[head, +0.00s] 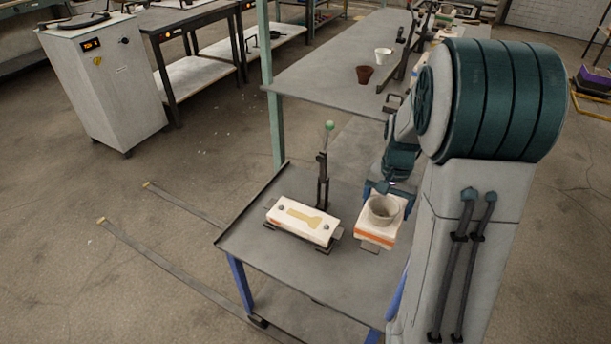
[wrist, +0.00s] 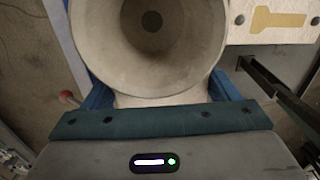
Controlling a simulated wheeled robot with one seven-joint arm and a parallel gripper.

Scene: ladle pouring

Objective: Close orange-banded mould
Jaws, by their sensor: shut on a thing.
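The lower half of the orange-banded mould (head: 288,213) lies on the near grey table, its face up. It has a tan hammer-shaped cavity and a dark pin near each end. The upper half (head: 368,227), a pale block with an orange band, is to its right with a grey pouring cup (head: 383,209) on top. My gripper (head: 390,191) is at the cup, its blue fingers on either side. The wrist view looks down into the cup (wrist: 152,50), which has a dark hole at its bottom. The fingers' contact is partly hidden by the cup.
A dark upright clamp with a green knob (head: 322,180) stands behind the lower half. The near table (head: 275,260) has free room in front. A brown cup (head: 364,74) and a white cup (head: 383,55) stand on the far table.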

